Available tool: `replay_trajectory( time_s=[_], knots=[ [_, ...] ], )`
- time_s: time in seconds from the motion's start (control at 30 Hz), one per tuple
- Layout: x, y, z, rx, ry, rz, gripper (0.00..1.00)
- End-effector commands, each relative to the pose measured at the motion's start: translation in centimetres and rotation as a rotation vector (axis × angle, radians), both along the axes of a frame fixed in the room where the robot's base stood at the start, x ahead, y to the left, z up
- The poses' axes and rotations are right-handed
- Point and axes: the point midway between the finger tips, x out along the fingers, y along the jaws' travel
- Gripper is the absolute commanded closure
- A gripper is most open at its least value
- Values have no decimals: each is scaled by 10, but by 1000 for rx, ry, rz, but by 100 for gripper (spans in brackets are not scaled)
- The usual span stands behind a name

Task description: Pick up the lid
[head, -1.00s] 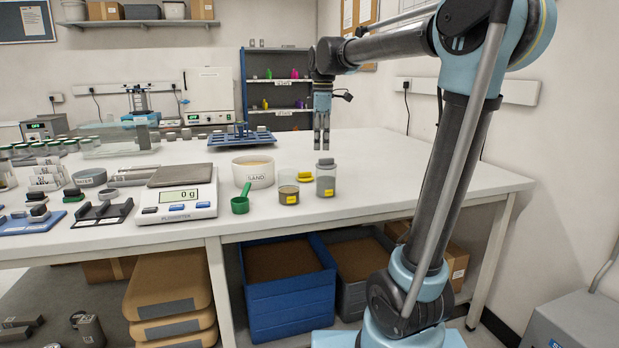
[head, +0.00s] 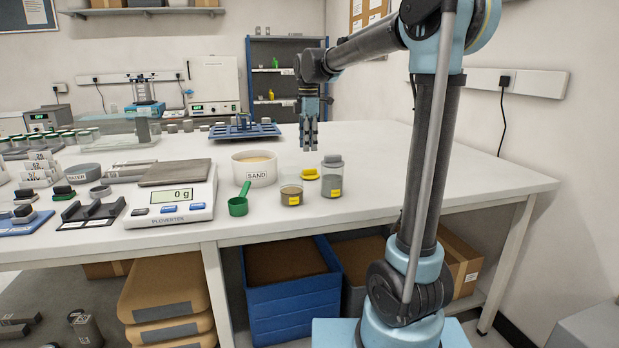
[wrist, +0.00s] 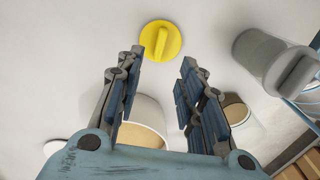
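The yellow lid (head: 310,174) lies flat on the white bench between two small jars. In the wrist view the lid (wrist: 161,39) is round with a raised bar across its top, beyond the fingertips. My gripper (head: 308,148) hangs fingers-down above the bench, apart from the lid. Its fingers (wrist: 160,75) are open with nothing between them. The lidless jar (head: 291,197) with a yellow label holds brown material and stands left of the lid in the head view. A jar with a grey lid (head: 332,178) stands right of it.
The white sand tub (head: 254,174), green scoop (head: 239,204) and balance reading 0 g (head: 172,196) stand to the left. A blue rack (head: 244,131) is farther back.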

Motion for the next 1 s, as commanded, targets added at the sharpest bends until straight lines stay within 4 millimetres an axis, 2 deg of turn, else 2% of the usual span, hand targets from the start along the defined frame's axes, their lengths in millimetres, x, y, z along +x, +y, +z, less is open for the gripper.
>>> replay_trajectory(
  time_s=[0.1,0.2,0.47,0.8,1.0],
  knots=[
    [0,0,-20,0,0,-1,65],
    [0,-1,-31,0,0,-2,65],
    [1,-2,-46,0,0,-2,65],
    [4,-5,-86,0,0,-2,65],
    [4,-5,-92,0,0,-2,65]
  ],
)
